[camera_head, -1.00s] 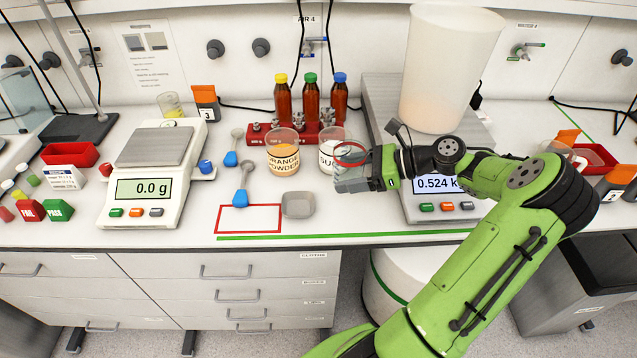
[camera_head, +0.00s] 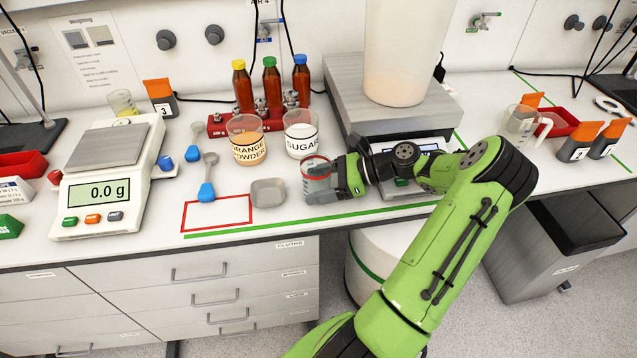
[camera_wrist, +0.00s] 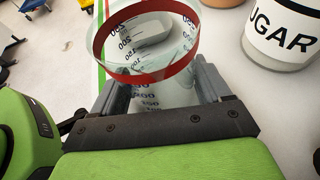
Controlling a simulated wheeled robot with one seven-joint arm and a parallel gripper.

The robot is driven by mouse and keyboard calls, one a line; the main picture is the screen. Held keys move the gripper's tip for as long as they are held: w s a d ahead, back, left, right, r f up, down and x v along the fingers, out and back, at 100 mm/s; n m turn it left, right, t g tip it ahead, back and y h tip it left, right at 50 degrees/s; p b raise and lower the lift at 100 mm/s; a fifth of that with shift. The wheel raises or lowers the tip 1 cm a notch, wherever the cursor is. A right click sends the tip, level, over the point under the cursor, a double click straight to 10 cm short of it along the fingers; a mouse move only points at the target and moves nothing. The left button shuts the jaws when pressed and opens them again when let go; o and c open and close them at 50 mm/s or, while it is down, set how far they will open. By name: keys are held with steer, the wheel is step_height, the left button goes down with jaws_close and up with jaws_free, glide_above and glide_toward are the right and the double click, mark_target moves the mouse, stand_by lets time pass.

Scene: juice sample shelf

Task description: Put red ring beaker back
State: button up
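The red ring beaker (camera_head: 317,180) is clear glass with a red band near its rim and volume marks. It is upright, low over or on the bench, right of the grey weighing dish and in front of the sugar jar. My gripper (camera_head: 338,178) is around it from the right. In the wrist view the beaker (camera_wrist: 145,50) sits between the two grey fingers of my gripper (camera_wrist: 163,88), which are against its sides. Whether its base touches the bench is hard to tell.
A red outlined rectangle (camera_head: 217,212) and the weighing dish (camera_head: 268,192) lie left of the beaker. The orange powder jar (camera_head: 246,140) and sugar jar (camera_head: 300,134) stand behind. A green line (camera_head: 300,222) runs along the front. The large scale (camera_head: 392,100) bears a big container (camera_head: 405,50).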

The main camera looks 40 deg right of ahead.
steer(key=o, duration=0.4)
steer(key=shift+c, duration=0.2)
steer(key=shift+s+d+r, duration=0.1)
steer(key=shift+r, duration=0.1)
steer(key=p+v, duration=0.5)
steer(key=v, duration=0.6)
steer(key=shift+s+d+r, duration=0.15)
steer(key=shift+s+d, duration=0.05)
steer(key=shift+s, duration=0.05)
